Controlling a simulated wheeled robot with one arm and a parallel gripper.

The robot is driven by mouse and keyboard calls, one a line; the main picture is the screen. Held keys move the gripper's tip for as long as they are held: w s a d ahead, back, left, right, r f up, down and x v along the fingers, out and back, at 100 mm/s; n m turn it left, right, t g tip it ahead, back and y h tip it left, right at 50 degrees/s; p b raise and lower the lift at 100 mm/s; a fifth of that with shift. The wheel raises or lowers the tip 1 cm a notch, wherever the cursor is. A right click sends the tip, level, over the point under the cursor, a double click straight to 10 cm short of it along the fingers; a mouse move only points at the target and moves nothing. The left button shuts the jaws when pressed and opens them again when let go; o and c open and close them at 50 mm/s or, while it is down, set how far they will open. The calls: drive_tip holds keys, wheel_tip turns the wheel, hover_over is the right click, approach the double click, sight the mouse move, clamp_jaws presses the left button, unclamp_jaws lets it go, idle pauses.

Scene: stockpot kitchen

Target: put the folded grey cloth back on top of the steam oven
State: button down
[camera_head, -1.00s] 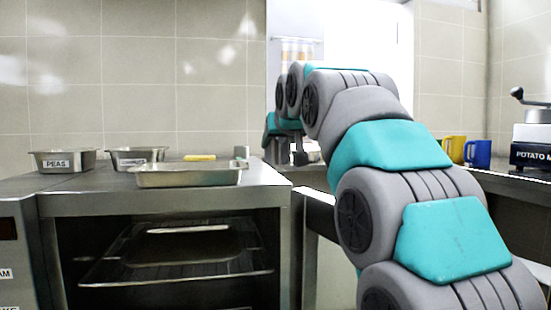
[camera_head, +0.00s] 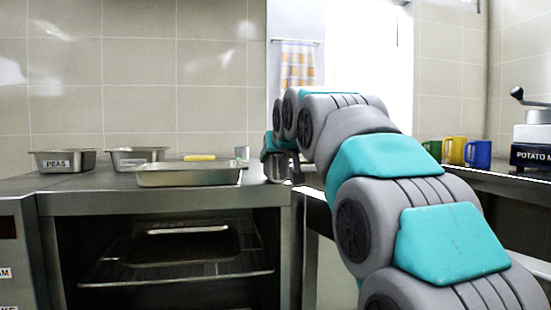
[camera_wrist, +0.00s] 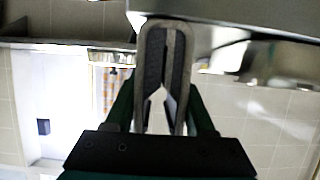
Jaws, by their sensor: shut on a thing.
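The steam oven (camera_head: 70,202) stands at the left in the head view, its steel top bearing pans and its front cavity open. My gripper (camera_head: 288,160) is beside the oven's right rear corner, mostly hidden behind my own arm. In the wrist view my gripper (camera_wrist: 164,105) is shut on a grey looped piece, which looks like the folded grey cloth (camera_wrist: 152,70), seen edge-on. In the head view the cloth (camera_head: 277,169) shows only as a small grey patch at the gripper. A steel edge (camera_wrist: 230,12) lies close to the cloth in the wrist view; contact cannot be told.
A shallow steel tray (camera_head: 190,177), a PEAS pan (camera_head: 63,163) and another pan (camera_head: 136,157) occupy the oven top, with a yellow item (camera_head: 200,157) behind the tray. A checked towel (camera_head: 297,65) hangs behind. Mugs (camera_head: 478,153) and a potato machine (camera_head: 531,145) stand at right.

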drive_tip(key=shift+f, duration=0.1)
drive_tip(key=shift+c, duration=1.2)
unclamp_jaws()
drive_tip(key=shift+r, duration=0.2)
drive_tip(key=v, duration=1.2)
drive_tip(key=shift+p, duration=0.35)
